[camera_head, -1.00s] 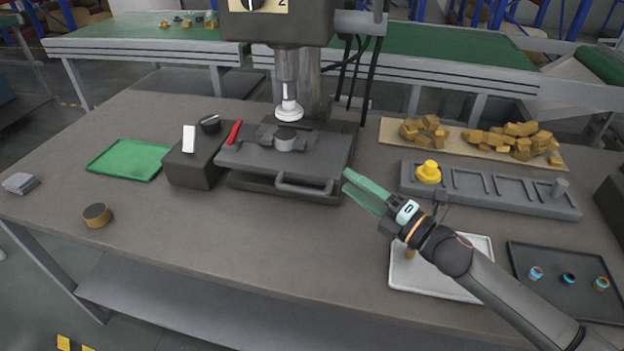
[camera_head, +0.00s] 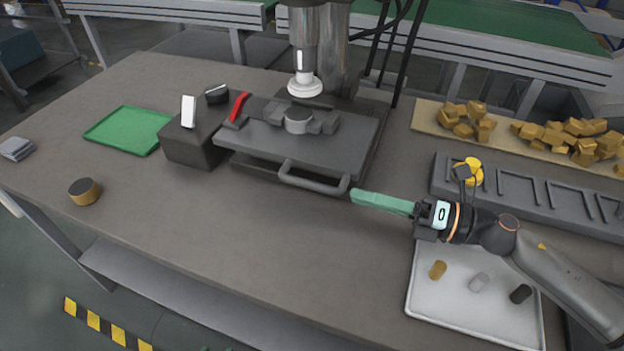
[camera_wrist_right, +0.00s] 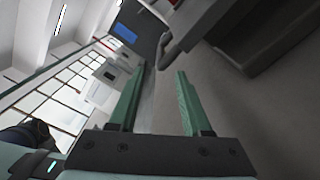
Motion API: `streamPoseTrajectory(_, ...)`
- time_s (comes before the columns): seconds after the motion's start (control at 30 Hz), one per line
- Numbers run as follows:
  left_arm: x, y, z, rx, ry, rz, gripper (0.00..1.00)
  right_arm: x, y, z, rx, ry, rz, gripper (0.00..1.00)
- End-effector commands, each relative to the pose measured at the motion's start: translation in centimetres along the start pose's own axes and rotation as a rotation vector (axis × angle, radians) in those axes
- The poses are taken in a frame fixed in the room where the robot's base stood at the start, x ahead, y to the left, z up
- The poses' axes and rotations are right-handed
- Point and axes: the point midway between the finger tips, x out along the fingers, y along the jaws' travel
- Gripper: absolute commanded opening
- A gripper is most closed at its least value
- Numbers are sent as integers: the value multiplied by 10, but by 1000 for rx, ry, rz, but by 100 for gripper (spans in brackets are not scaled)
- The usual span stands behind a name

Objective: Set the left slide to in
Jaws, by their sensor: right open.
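The slide (camera_head: 300,148) is a dark grey plate under the press, with a bar handle (camera_head: 314,180) along its front. A round grey part in a fixture sits on it. The handle also shows at the top of the right wrist view (camera_wrist_right: 181,38). My right gripper (camera_head: 354,196) has green fingers pointing left, with the tips close to the handle's right end. In the wrist view the fingers (camera_wrist_right: 158,73) are apart with nothing between them; the handle is beyond the tips. A green sliver at the bottom edge may be my left gripper (camera_head: 217,349), mostly cut off.
A dark control box (camera_head: 194,143) with a white switch and a red lever (camera_head: 239,106) stand left of the slide. The front middle of the table is clear.

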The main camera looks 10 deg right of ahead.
Motion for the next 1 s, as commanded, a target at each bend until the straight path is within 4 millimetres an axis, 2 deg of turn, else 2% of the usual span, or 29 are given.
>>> streamPoseTrajectory(0.6, -13, -11, -1, -4, -7, -30, 50, 88, 1, 2, 0, -4, 1, 48)
streamPoseTrajectory(0.8, -14, -13, 2, -6, -10, -34, 50, 100, 0, 1, 0, -3, -1, 48)
streamPoseTrajectory(1.0, -14, -12, 4, -9, -12, -33, 50, 102, 0, 1, 0, -3, -1, 48)
